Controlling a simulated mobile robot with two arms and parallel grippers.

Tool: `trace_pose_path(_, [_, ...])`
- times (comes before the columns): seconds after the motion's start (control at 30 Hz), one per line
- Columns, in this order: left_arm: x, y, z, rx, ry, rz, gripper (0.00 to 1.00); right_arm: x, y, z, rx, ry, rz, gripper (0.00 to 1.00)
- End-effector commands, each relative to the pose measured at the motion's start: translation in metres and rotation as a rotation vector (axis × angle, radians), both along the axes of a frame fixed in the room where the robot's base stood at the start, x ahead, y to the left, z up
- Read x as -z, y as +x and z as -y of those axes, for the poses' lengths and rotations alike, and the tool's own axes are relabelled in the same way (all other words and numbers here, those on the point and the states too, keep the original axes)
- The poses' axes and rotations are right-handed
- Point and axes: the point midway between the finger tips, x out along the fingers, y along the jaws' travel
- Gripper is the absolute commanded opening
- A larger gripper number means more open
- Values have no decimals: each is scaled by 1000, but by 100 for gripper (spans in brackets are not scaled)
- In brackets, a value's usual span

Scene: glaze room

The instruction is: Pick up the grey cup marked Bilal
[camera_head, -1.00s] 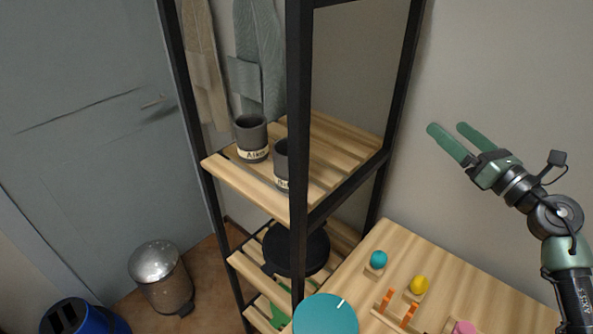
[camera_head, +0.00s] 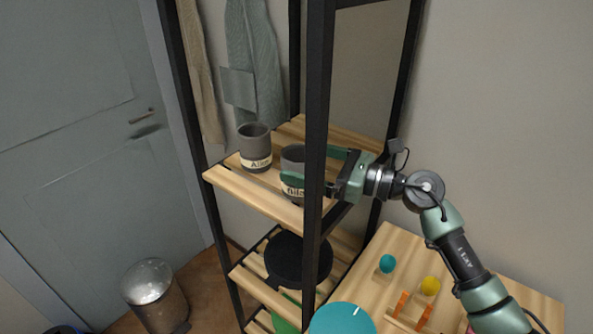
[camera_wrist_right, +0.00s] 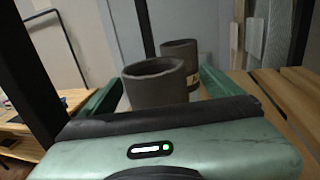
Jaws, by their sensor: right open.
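The grey cup marked Bilal (camera_head: 292,157) stands upright on the upper slatted shelf, partly behind the black front post, its pale label partly covered. My right gripper (camera_head: 304,166) reaches in from the right at cup height, open, with one finger in front of the cup and the other behind it. In the right wrist view the near grey cup (camera_wrist_right: 153,88) stands between the two spread fingers, and I cannot tell whether either touches it. A second grey cup (camera_head: 254,143), its label starting with "A", stands just left; it also shows farther off in the wrist view (camera_wrist_right: 180,50). My left gripper is out of view.
The black front post (camera_head: 317,110) stands close to my right gripper. The shelf's wooden front slat (camera_head: 245,196) is below the cups. Towels (camera_head: 255,60) hang behind. A wooden table (camera_head: 385,245) with small coloured pieces is at lower right.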

Motion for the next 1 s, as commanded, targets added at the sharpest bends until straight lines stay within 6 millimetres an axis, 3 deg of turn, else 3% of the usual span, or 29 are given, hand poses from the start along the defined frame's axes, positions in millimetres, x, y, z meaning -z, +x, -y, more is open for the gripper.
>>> trace_pose_path(0.1, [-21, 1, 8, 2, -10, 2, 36, -2, 3, -19, -3, 5, -7, 94])
trace_pose_path(0.23, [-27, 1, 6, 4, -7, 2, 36, 1, 10, -34, -1, 4, -4, 94])
trace_pose_path(0.53, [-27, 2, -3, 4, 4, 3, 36, 4, 13, -39, 0, 0, -1, 94])
trace_pose_path(0.57, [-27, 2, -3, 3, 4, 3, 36, 4, 13, -39, 0, 0, -1, 91])
trace_pose_path(0.83, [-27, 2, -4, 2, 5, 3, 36, 4, 13, -39, 0, 1, -1, 16])
trace_pose_path(1.0, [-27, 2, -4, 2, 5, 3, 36, 3, 13, -39, 0, 2, 0, 15])
